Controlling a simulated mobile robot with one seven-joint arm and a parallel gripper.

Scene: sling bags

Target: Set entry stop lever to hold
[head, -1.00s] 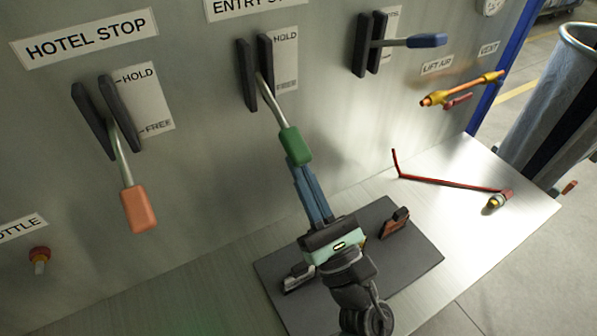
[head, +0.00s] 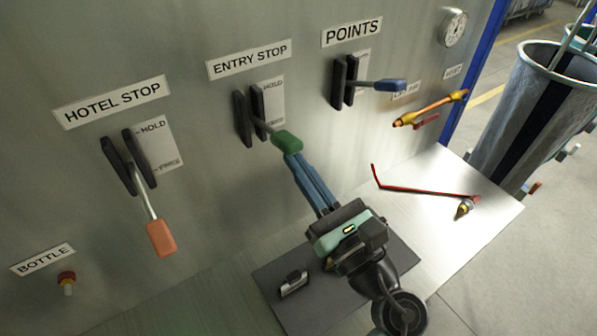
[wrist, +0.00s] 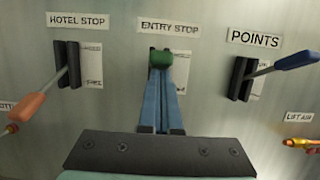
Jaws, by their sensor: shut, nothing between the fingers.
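The entry stop lever has a green grip (head: 287,141) on a short metal rod, coming out between two black guide plates (head: 250,115) under the ENTRY STOP sign (head: 249,59). The lever sticks out from the panel toward me. My gripper (head: 296,158) is shut, its blue fingers together, with the tips at the underside of the green grip. In the wrist view the green grip (wrist: 160,59) sits right above the fingertips and hides most of the rod. A label with HOLD at its top (head: 272,98) is beside the plates.
The hotel stop lever with an orange grip (head: 161,239) hangs down at left. The points lever with a blue grip (head: 390,85) sticks out at right. A yellow valve (head: 430,108) is farther right. A red bent rod (head: 425,190) lies on the metal shelf (head: 485,225).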

